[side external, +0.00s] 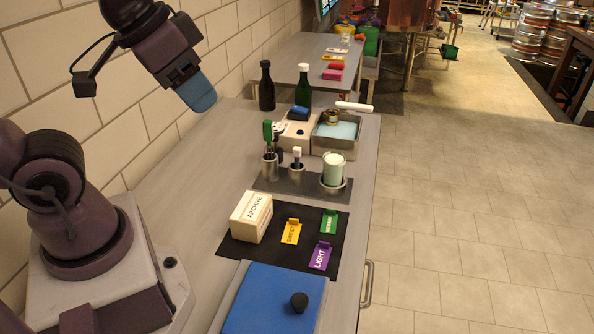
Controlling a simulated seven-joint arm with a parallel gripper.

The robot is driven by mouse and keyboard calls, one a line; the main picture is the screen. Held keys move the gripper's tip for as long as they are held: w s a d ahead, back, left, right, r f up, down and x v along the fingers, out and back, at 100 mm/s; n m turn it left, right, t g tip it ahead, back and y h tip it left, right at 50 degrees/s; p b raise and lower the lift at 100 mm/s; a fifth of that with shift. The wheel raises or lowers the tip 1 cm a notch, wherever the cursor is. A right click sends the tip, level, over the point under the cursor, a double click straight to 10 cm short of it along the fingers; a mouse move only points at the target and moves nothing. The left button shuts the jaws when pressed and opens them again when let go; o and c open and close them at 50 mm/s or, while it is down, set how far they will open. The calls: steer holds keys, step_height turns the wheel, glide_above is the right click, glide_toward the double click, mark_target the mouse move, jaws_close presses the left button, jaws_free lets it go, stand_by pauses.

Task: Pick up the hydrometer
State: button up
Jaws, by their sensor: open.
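I cannot tell for sure which thing is the hydrometer. Thin upright items with coloured tops stand in small steel cups on a dark grey mat: one with a green top (267,130) in the left cup (270,168), and a shorter one with a white and purple top (297,155) in the middle cup (297,176). A clear jar with pale green contents (334,172) stands in a steel holder at the right of the mat. My gripper (203,100), blue at its tip, is open and empty, high above the bench's left side, apart from these things.
A black mat (275,255) holds an ARCHIVE box (252,215) and yellow, green and purple cards. Behind the cups are a white device (295,136), a steel basin (336,128) and two dark bottles (266,88). A blue lid (262,300) lies in front. A tiled wall bounds the left.

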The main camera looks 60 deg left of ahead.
steer(key=w+a+f+g, duration=0.2)
steer(key=w+a+f, duration=0.1)
steer(key=w, duration=0.3)
steer(key=w+a+f+g, duration=0.2)
steer(key=w+a+f, duration=0.1)
steer(key=w+f, duration=0.15)
steer(key=m+g, duration=0.1)
steer(key=m, duration=0.8)
glide_above(297, 148)
step_height(297, 148, down, 8)
steer(key=shift+d+f, duration=0.15)
steer(key=shift+f, duration=0.35)
steer(key=f, duration=1.2)
steer(key=shift+a, duration=0.2)
jaws_close()
